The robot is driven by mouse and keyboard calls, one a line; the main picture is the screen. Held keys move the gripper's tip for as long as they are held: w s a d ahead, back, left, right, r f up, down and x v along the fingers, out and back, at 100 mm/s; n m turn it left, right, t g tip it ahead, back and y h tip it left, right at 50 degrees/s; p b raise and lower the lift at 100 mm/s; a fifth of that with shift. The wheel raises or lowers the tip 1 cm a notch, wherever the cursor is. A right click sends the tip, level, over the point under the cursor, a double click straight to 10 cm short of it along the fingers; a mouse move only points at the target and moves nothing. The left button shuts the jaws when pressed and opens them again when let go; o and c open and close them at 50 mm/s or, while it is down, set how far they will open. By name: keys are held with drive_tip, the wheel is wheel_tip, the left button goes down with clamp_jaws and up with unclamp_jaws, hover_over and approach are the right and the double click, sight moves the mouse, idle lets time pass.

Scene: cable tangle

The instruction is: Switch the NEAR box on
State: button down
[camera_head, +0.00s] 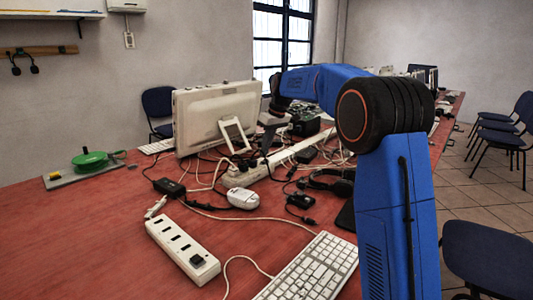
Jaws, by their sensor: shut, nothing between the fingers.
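The near box is a white power strip (172,246) lying on the red table at the front left. It has a row of dark sockets and a dark square switch (199,261) at its near end. I cannot tell the switch's position. A second long white strip (288,155) lies farther back among the cables. My gripper (266,150) is shut and empty, pointing down over the far strip's area. It is well behind and to the right of the near box and touches nothing that I can make out.
A white keyboard (311,272) lies right of the near box. A white mouse (243,198), black adapters (169,187) and tangled cables lie behind it. A white monitor (215,112) stands at the back. The table's front left is clear.

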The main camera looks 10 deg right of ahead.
drive_tip(key=w+d+v, duration=0.1)
drive_tip(key=v, duration=1)
drive_tip(key=shift+r, duration=0.3)
drive_tip(key=shift+s+d, duration=0.1)
drive_tip(key=shift+s+a+r+t+h, duration=0.1)
drive_tip(key=shift+s+a+t+h, duration=0.2)
drive_tip(key=shift+a, duration=0.3)
drive_tip(key=shift+s+a+r+t+h, duration=0.2)
drive_tip(key=shift+s+a+h, duration=0.2)
drive_tip(key=shift+a, duration=0.15)
drive_tip(key=shift+f, duration=0.1)
drive_tip(key=x, duration=1.3)
drive_tip(key=shift+s+d+f, duration=0.2)
drive_tip(key=shift+d, duration=0.15)
drive_tip(key=shift+f, duration=0.3)
